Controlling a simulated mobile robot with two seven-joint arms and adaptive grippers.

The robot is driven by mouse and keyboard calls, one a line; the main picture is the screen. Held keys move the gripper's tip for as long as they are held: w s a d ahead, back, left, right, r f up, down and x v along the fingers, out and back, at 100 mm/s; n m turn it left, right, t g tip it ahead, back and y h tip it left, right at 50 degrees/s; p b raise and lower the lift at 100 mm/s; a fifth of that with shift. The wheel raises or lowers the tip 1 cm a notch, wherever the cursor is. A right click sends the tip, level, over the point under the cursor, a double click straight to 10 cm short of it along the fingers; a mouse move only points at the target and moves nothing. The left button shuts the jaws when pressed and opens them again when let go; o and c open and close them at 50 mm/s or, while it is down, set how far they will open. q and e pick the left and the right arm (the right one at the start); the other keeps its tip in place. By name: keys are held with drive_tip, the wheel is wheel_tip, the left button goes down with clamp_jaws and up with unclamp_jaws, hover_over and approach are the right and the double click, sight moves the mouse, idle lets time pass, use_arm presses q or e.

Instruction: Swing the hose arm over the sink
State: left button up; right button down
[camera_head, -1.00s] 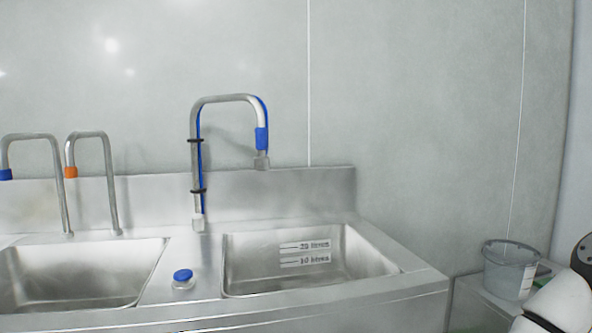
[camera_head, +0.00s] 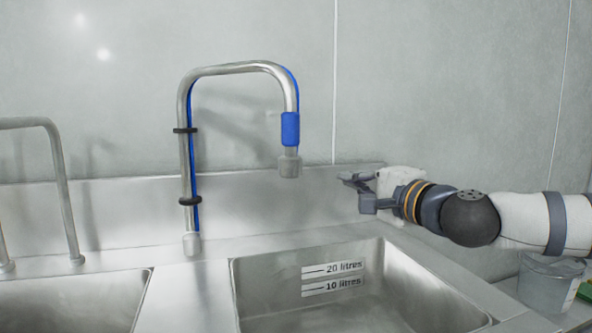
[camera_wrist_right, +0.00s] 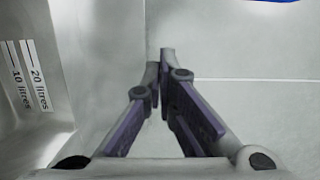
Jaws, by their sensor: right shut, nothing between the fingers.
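The hose arm (camera_head: 185,140) is a bent steel pipe with a blue hose strapped along it by two black bands. It rises behind the sinks, and its blue-sleeved nozzle (camera_head: 290,135) hangs over the back part of the right sink (camera_head: 440,282). That sink has 20 and 10 litres labels on its inner wall. My right gripper (camera_head: 350,190) is shut and empty, to the right of the nozzle and a little lower, apart from it. Its closed fingers also show in the right wrist view (camera_wrist_right: 160,75). My left gripper is not in view.
A left sink (camera_head: 70,305) and a plain bent tap (camera_head: 62,190) stand to the left. The wall (camera_head: 400,80) rises close behind the sinks. The space between nozzle and gripper is clear.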

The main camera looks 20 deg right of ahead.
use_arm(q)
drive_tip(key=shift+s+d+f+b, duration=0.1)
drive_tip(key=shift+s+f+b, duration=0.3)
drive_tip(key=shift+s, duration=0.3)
use_arm(e)
drive_tip(key=w+a, duration=0.5)
drive_tip(key=w, duration=0.2)
drive_tip(key=shift+a, duration=0.25)
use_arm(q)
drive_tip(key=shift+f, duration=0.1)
